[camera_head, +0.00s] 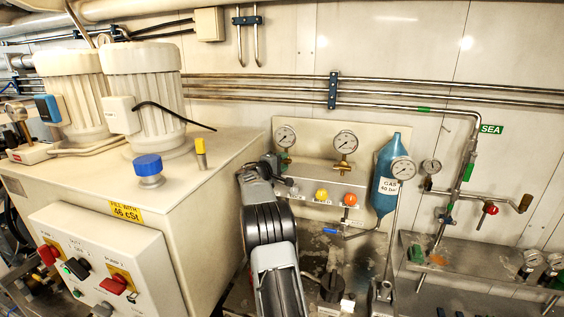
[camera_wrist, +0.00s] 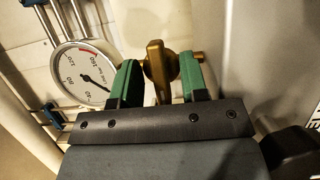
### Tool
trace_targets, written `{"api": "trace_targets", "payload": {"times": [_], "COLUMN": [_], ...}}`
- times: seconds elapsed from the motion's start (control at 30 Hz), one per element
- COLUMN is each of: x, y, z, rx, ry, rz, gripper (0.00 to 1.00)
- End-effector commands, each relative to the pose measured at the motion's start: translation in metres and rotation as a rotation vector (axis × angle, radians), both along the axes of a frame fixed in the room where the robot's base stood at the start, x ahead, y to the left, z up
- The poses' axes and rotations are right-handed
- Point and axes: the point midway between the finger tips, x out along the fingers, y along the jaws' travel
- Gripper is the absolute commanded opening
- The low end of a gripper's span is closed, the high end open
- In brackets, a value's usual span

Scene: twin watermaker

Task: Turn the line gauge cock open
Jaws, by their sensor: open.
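The brass gauge cock (camera_wrist: 158,66) shows in the wrist view, with a narrow lever pointing down the picture between my fingers. My gripper (camera_wrist: 163,72) is open, with one green-padded finger on each side of the cock. I cannot tell whether either pad touches it. A round white dial gauge (camera_wrist: 84,74) is left of the cock. In the head view my gripper (camera_head: 279,160) is at the panel just below the left gauge (camera_head: 285,136). My wrist and gripper largely hide the cock there.
A middle gauge (camera_head: 346,142) with its own brass fitting is to the right on the panel. Yellow (camera_head: 321,194) and orange (camera_head: 350,199) knobs sit below it. A blue gas bottle (camera_head: 388,185) stands farther right. A large cream tank (camera_head: 215,185) is close on the left.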

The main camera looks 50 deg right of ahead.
Motion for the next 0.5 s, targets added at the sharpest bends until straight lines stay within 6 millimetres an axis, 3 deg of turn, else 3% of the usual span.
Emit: {"api": "trace_targets", "payload": {"times": [0.17,0.5], "x": [0.0,0.0], "y": [0.0001,0.0003], "z": [-0.0004,-0.0003], "rx": [0.0,0.0], "ry": [0.0,0.0], "rz": [0.0,0.0], "gripper": [0.4,0.09]}}
